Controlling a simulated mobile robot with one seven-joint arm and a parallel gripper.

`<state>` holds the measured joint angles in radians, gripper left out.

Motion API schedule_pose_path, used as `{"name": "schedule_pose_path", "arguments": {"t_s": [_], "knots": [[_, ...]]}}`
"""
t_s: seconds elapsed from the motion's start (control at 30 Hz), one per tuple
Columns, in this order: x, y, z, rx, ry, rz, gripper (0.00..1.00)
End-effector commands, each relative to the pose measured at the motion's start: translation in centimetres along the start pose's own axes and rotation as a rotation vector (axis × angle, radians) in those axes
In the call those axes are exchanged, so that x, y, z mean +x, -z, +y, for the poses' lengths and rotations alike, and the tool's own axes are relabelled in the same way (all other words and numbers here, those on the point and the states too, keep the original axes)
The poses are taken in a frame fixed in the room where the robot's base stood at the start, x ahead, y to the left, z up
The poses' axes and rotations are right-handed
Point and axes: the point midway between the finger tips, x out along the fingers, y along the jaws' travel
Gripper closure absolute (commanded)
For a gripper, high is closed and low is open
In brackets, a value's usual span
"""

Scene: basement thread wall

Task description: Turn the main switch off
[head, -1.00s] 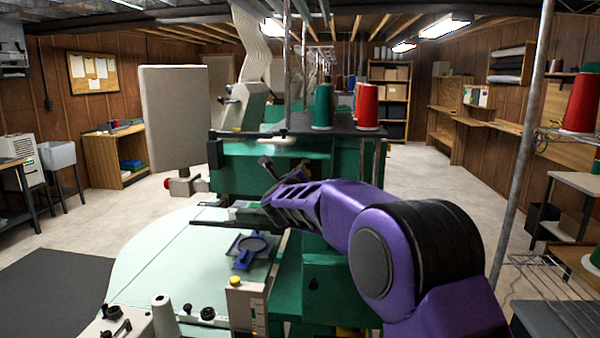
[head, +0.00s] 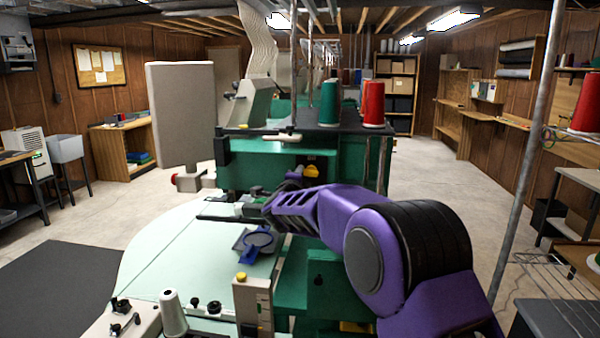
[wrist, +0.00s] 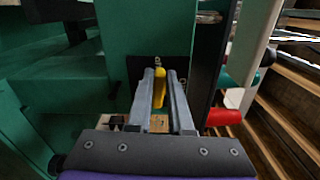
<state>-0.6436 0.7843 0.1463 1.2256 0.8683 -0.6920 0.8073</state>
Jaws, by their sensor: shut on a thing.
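The main switch is a yellow handle (wrist: 159,88) on a dark plate (wrist: 139,70) on the green machine housing. In the wrist view the handle stands nearly upright between my two grey fingers. A small pale mark shows above it, too small to read. My gripper (wrist: 160,77) is shut on the handle, with the fingers on either side of it. In the head view the yellow switch (head: 311,171) shows at the green machine's front, just above my purple arm. My fingers are hard to make out there.
Green (head: 328,103) and red thread cones (head: 373,104) stand on the machine's dark shelf. A metal post (head: 530,150) rises at right. Floor is open on both sides.

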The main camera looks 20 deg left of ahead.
Motion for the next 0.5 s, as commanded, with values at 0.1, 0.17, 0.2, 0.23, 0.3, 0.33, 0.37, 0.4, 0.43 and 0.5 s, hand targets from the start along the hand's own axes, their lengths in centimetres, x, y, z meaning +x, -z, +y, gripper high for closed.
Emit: {"name": "schedule_pose_path", "arguments": {"t_s": [0.1,0.17,0.2,0.23,0.3,0.33,0.37,0.4,0.43,0.5], "knots": [[-0.01,-0.01,0.15,-0.049,-0.001,0.000,1.00],[-0.01,0.01,0.19,-0.067,-0.001,0.000,1.00],[-0.01,0.01,0.23,-0.078,-0.001,0.000,1.00],[0.00,0.02,0.24,-0.085,0.000,0.000,1.00],[0.00,0.03,0.28,-0.096,0.000,0.000,1.00],[0.00,0.03,0.29,-0.100,0.000,0.000,1.00],[0.00,0.03,0.30,-0.103,0.000,0.000,1.00],[0.00,0.03,0.31,-0.106,0.000,0.000,1.00],[0.00,0.04,0.32,-0.108,0.000,0.000,1.00],[0.00,0.03,0.33,-0.110,0.000,0.000,1.00]]}}
